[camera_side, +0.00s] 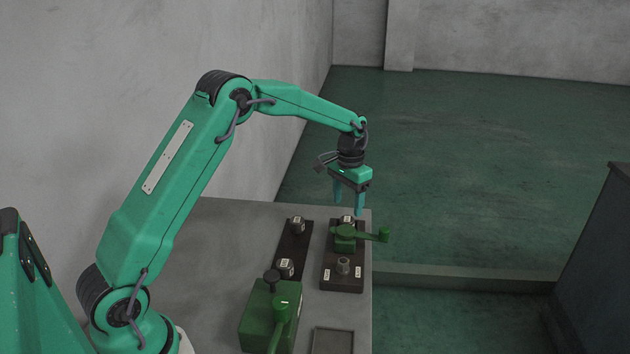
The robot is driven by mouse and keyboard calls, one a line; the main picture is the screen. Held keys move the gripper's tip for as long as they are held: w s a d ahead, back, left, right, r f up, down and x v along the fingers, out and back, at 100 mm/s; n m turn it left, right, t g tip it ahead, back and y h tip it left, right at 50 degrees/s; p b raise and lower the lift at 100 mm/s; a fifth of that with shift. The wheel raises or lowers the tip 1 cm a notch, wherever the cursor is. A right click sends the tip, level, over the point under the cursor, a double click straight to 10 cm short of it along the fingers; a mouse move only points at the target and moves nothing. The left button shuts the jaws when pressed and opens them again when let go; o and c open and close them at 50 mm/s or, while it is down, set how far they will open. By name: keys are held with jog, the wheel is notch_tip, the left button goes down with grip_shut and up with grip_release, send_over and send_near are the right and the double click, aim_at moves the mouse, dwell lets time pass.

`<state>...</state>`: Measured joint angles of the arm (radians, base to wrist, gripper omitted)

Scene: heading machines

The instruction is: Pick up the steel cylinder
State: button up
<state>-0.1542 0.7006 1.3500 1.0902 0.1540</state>
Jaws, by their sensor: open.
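Several small steel cylinders stand upright on two dark plates on the grey table. One steel cylinder (347,221) is at the far end of the right plate (328,255), partly hidden behind a green clamp. Another cylinder (343,266) stands at the near end of that plate. Two more stand on the left plate, one at the far end (297,225) and one nearer (286,267). My gripper (348,206) points down, open and empty, with its teal fingers just above or behind the far right cylinder. The exact depth is hard to tell.
The green clamp (346,240) has a handle reaching right past the table edge. A green machine with a lever (258,316) stands at the front, beside a dark shallow tray (332,341). The table (225,240) is clear on the left; its right edge drops off.

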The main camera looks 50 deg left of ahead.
aim_at(347, 219)
jog(key=shift+f, duration=2.6)
jog(key=c, duration=1.3)
jog(key=shift+r, duration=0.2)
jog(key=shift+r, duration=0.5)
jog(key=r, duration=0.3)
jog(key=shift+s+d+r, duration=0.1)
jog(key=shift+d+r, duration=0.05)
jog(key=shift+d, duration=0.1)
jog(key=s+d+r, duration=0.1)
jog(key=d+r, duration=0.1)
jog(key=d, duration=0.1)
jog(key=s+d+r, duration=0.2)
jog(key=d, duration=0.2)
jog(key=s+d+r, duration=0.1)
jog(key=d+r, duration=0.1)
jog(key=d, duration=0.1)
jog(key=shift+s+d+r, duration=0.15)
jog(key=shift+r, duration=0.1)
